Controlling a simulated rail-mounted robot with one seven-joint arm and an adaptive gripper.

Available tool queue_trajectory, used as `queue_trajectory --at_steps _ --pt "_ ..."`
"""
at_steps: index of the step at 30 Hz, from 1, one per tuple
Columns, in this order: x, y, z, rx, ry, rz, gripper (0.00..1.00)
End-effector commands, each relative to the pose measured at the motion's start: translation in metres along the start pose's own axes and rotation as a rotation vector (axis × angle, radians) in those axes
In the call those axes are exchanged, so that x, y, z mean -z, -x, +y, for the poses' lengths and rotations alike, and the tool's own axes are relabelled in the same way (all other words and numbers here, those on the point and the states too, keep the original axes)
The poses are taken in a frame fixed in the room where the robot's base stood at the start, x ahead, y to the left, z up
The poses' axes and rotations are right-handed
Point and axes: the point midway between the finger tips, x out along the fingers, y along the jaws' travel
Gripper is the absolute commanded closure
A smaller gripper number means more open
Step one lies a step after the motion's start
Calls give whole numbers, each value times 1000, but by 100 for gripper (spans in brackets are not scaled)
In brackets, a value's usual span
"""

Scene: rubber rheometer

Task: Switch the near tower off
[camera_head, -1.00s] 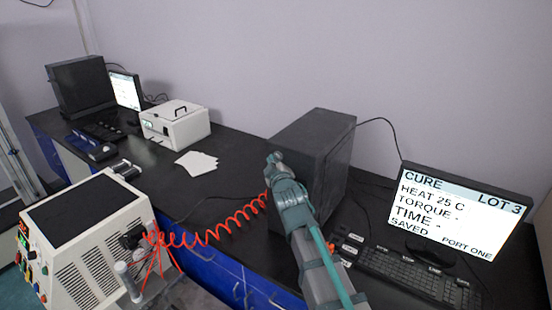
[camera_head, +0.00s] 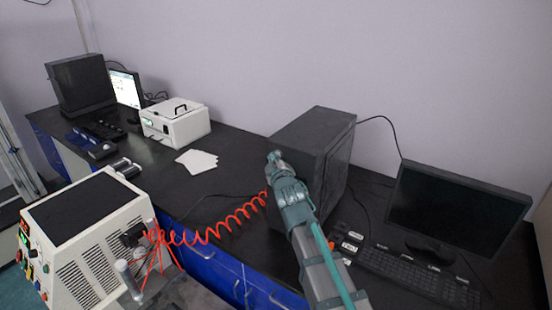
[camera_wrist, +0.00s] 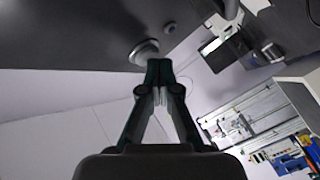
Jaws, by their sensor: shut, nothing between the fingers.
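The near tower (camera_head: 335,160) is a dark box standing on the black bench, left of the near monitor. My gripper (camera_head: 272,158) is at its left, front side. In the wrist view the dark tower face (camera_wrist: 90,25) fills the top and carries a round silver button (camera_wrist: 143,50). My gripper also shows there (camera_wrist: 159,66), its fingertips together and empty, just beside the lower right edge of the button. I cannot tell whether they touch it. The near monitor (camera_head: 455,207) is dark.
A keyboard (camera_head: 415,272) lies in front of the near monitor. A white box instrument (camera_head: 175,125) and white sheets (camera_head: 197,161) are on the bench to the left. A far tower (camera_head: 80,85) and a lit far monitor (camera_head: 126,88) stand behind. A red coiled hose (camera_head: 215,228) hangs close to my arm.

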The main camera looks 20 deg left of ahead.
Motion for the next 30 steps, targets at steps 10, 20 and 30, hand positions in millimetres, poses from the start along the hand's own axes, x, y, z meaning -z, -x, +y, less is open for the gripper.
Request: queue_trajectory --at_steps 10,20,30 --pt "2 3 -2 0 -1 0 100" --pt "5 12 -12 1 0 2 100" --pt "19 31 -26 0 -1 2 100"
